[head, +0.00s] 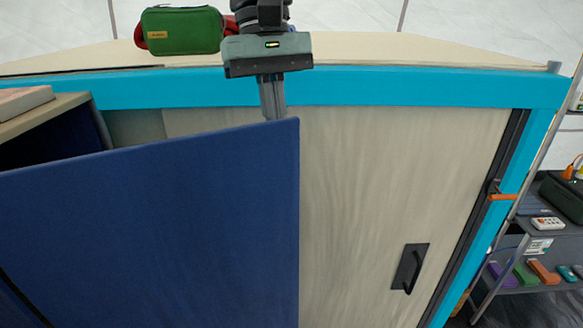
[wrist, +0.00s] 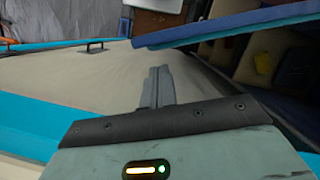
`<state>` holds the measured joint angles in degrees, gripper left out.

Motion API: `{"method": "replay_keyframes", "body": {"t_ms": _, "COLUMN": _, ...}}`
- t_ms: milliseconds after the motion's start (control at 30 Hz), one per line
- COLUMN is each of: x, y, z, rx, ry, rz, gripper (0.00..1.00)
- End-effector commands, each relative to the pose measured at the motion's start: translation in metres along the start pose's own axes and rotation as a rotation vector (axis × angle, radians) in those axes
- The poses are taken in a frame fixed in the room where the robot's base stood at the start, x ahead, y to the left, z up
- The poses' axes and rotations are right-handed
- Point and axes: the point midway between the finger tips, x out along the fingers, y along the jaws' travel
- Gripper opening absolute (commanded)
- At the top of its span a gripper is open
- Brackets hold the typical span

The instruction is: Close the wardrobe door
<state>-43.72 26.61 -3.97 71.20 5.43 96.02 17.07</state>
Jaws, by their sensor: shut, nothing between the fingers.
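The wardrobe has a bright blue frame (head: 390,92). Its dark blue door (head: 200,225) stands swung out at the left, with its free edge near the middle of the head view. The door's edge also shows in the wrist view (wrist: 230,25), at the upper right. My gripper (head: 273,112) points down in front of the top frame, its fingertips just behind the door's upper right corner and partly hidden by it. In the wrist view the fingers (wrist: 157,75) are shut and empty, with a visible gap to the door. Whether they touch it elsewhere I cannot tell.
A pale wood panel (head: 390,180) with a black handle (head: 410,268) lies flush at the right. A green bag (head: 182,30) lies on the wardrobe top. A shelf rack (head: 540,270) with small items stands at the right. The open interior shows a yellow item (wrist: 262,63).

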Motion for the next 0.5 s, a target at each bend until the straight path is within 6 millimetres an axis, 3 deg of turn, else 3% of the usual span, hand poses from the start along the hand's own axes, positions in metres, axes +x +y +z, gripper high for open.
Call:
{"method": "replay_keyframes", "body": {"t_ms": 300, "x": 0.053, "y": 0.001, "z": 0.002, "rx": 0.002, "ry": -0.005, "rz": 0.001, "gripper": 0.0}}
{"method": "replay_keyframes", "body": {"t_ms": 500, "x": 0.075, "y": 0.001, "z": 0.001, "rx": 0.003, "ry": -0.002, "rz": 0.0, "gripper": 0.0}}
